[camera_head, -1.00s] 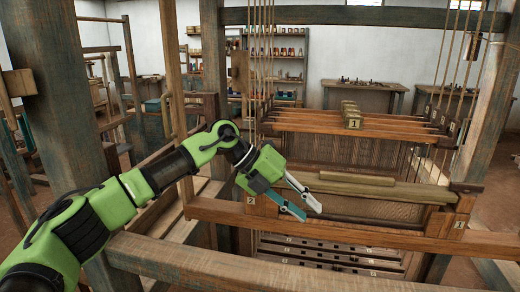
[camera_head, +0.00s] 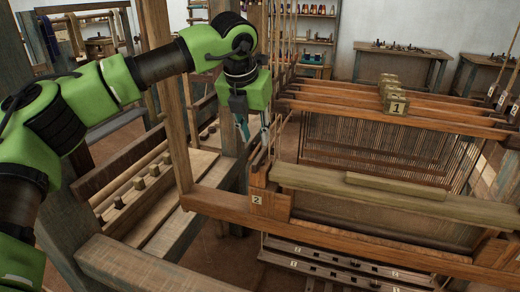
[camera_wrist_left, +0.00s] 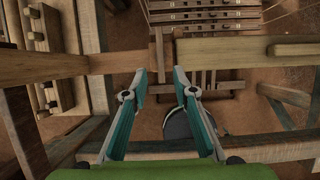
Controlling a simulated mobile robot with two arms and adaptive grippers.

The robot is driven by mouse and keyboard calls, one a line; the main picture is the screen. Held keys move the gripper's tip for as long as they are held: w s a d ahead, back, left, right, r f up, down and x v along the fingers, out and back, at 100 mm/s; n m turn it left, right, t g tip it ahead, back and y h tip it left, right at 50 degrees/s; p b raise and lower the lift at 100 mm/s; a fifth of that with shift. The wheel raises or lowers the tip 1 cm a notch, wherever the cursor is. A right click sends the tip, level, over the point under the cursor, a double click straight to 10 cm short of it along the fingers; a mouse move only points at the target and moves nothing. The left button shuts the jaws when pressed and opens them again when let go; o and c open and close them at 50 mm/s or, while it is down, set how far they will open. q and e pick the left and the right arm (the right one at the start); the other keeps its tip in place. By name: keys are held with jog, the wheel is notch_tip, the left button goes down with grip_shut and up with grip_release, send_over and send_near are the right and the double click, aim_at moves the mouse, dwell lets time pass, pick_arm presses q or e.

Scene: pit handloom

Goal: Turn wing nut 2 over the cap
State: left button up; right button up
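My left gripper (camera_head: 254,130) points down, open and empty, above and slightly left of the left end of the pale wooden cap rail (camera_head: 420,208). A block (camera_head: 270,203) labelled 2 sits below that end on the front beam. In the left wrist view the two teal fingers (camera_wrist_left: 160,75) are spread, with the cap rail (camera_wrist_left: 220,50) beyond and to the right of the tips. Wing nut 2 is too small or hidden to make out in either view. My right gripper is in neither view.
Loom posts and thin hanging cords (camera_head: 285,60) stand close around the gripper. A loose wooden bar (camera_head: 395,187) lies on the cap rail. A bench with pegs (camera_head: 150,185) is at left, and treadles (camera_head: 330,258) lie below. A tool table (camera_head: 400,52) stands far back.

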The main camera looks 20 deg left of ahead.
aim_at(260, 155)
pick_arm(q)
jog(key=p+x, duration=0.2)
jog(key=x, duration=0.5)
jog(key=shift+w+f, duration=0.25)
jog(key=shift+f, duration=0.05)
jog(key=shift+w+f, duration=0.2)
jog(key=shift+f, duration=0.25)
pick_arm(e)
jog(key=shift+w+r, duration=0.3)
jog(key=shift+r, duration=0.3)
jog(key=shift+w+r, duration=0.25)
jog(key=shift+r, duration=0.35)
pick_arm(q)
grip_shut()
